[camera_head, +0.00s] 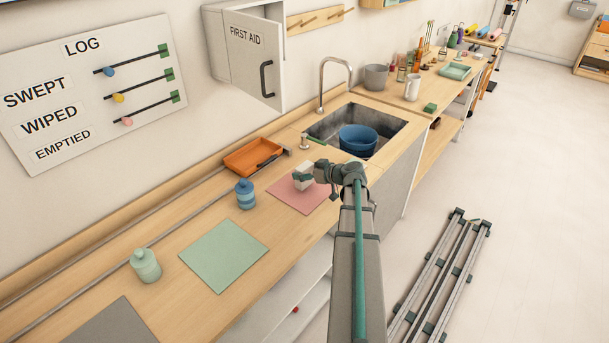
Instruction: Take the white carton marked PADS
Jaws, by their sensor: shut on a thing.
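A small white carton (304,170) is at my gripper, above the pink mat on the counter; whether it touches the mat I cannot tell. Any marking on it is too small to read. My gripper (312,176) is shut on the carton, with its dark fingers covering part of it. The arm reaches in from the lower right. The first aid cabinet (222,46) on the wall has its door (256,60) standing open; its inside is mostly hidden behind the door.
The pink mat (291,198) lies below, with a blue jar (245,195) and an orange tray (253,157) to its left. A green mat (224,254) and a pale green jar (145,265) are nearer. The sink with a blue bucket (358,140) lies behind right.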

